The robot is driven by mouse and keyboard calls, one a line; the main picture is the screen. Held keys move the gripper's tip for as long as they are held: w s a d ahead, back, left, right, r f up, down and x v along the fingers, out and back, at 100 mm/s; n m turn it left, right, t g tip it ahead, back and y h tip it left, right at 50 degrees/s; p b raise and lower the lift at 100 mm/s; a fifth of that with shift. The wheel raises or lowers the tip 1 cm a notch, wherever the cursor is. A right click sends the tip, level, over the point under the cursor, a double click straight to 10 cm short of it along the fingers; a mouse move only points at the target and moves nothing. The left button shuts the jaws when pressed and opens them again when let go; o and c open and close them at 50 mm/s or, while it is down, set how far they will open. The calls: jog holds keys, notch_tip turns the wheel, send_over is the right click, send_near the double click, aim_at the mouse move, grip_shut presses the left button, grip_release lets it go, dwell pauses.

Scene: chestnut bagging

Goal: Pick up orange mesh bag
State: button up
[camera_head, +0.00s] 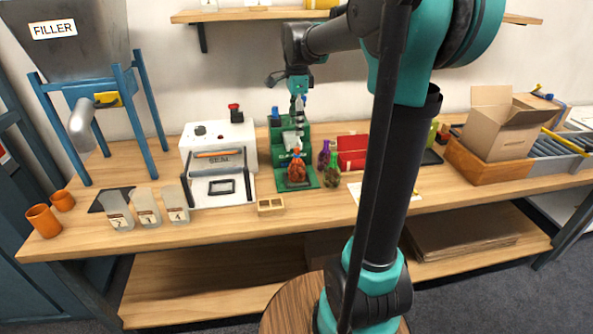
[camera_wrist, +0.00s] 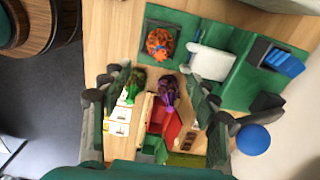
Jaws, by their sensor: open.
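The orange mesh bag (camera_head: 296,170) sits upright on the front plate of a green stand (camera_head: 312,181) on the workbench. In the wrist view, the orange bag (camera_wrist: 159,44) is near the top centre, on a dark square of the stand. My gripper (camera_head: 298,108) hangs above the stand, higher than the bag and apart from it. In the wrist view, the fingers of my gripper (camera_wrist: 148,84) are spread wide with nothing held between them. The orange bag lies beyond the fingertips in that view.
A purple bag (camera_head: 324,154) and a green bag (camera_head: 332,175) stand just right of the orange one, near a red box (camera_head: 351,160). The white sealer (camera_head: 215,150) is left of the stand. A small wooden tray (camera_head: 270,206) lies in front.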

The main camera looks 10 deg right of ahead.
aim_at(297, 159)
notch_tip(297, 159, down, 15)
jog(key=shift+r, duration=0.15)
dwell(0.4)
jog(key=c, duration=1.1)
jog(key=shift+o, duration=0.2)
jog(key=shift+r, duration=0.1)
